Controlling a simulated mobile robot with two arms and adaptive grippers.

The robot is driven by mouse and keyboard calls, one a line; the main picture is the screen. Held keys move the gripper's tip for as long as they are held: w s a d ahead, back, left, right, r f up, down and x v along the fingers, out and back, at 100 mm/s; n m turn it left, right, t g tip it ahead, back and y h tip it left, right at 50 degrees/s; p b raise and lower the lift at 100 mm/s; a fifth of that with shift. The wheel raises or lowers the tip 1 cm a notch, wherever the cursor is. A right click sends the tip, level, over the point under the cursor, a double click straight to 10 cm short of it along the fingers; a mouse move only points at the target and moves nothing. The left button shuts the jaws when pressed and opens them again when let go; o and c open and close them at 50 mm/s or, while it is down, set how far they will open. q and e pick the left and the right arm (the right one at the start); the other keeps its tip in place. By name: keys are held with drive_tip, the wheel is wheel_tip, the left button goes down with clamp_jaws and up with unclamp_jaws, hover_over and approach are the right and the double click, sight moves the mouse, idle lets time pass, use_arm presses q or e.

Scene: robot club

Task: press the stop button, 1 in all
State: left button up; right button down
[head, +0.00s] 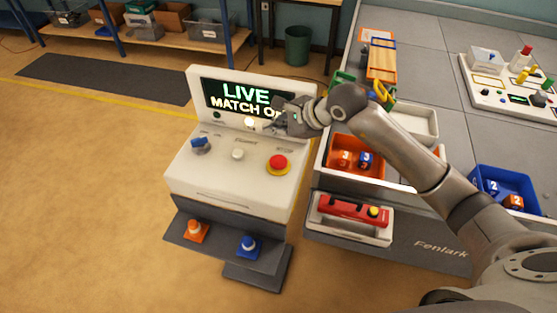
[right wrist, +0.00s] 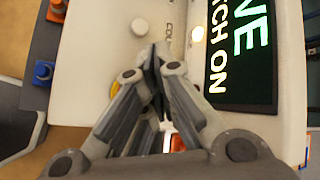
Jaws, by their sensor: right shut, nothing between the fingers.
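The stop button (head: 278,162) is a red mushroom cap on a yellow ring, at the right of the white console's sloped top (head: 212,178). In the right wrist view only a sliver of its yellow ring (right wrist: 115,88) shows; my finger hides the rest. My right gripper (head: 270,127) is shut and empty. It is above the back of the console top, in front of the screen and behind the stop button, apart from the button. In the right wrist view its closed fingertips (right wrist: 154,54) point toward the console panel. My left gripper is not in view.
The screen (head: 240,99) reads "LIVE MATCH ON", partly covered by my gripper. A white button (head: 238,154) and a blue knob (head: 201,145) share the panel. Orange (head: 195,230) and blue (head: 248,245) cones stand below. An orange bin (head: 352,160) is right of the console.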

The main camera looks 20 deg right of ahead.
drive_tip(key=b, duration=0.4)
hover_over(276, 164)
wheel_tip(276, 164, down, 8)
drive_tip(key=shift+w+d, duration=0.1)
drive_tip(key=shift+f+b, duration=0.35)
drive_tip(key=shift+b, duration=0.2)
idle(0.8)
drive_tip(key=shift+f+b, duration=0.4)
drive_tip(key=shift+b, duration=0.15)
drive_tip(key=shift+f+b, duration=0.65)
drive_tip(key=shift+b, duration=0.1)
idle(0.8)
drive_tip(key=shift+r, duration=0.1)
drive_tip(key=shift+r+p, duration=0.45)
drive_tip(key=shift+r, duration=0.45)
drive_tip(key=shift+r, duration=0.15)
drive_tip(key=shift+r+p, duration=1.15)
drive_tip(key=shift+r, duration=1.25)
